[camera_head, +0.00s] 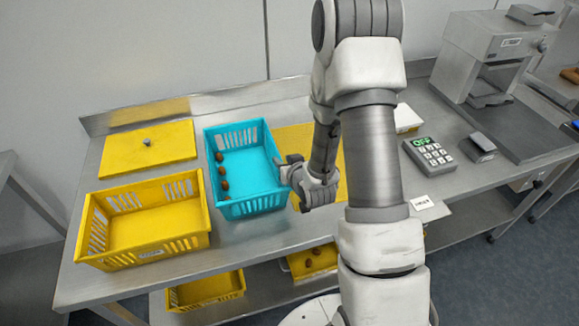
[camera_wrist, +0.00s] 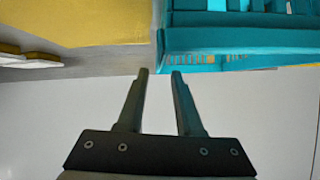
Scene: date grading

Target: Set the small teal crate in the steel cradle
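The teal crate (camera_head: 252,168) stands on the steel bench, left of my arm, with slotted walls and several brown dates along its left side. In the wrist view its wall (camera_wrist: 235,40) fills the upper right. My gripper (camera_head: 283,163) is at the crate's right wall; whether it touches the wall I cannot tell. The crate's far right corner is partly near my arm. I cannot clearly make out a steel cradle; my arm hides part of the bench.
A yellow crate (camera_head: 150,252) stands close left of the teal one, with a yellow lid (camera_head: 148,147) behind it. A yellow panel (camera_head: 292,138) lies right of the teal crate. A keypad (camera_head: 428,153) and steel machine (camera_head: 490,55) stand at right. More yellow crates (camera_head: 205,290) sit below.

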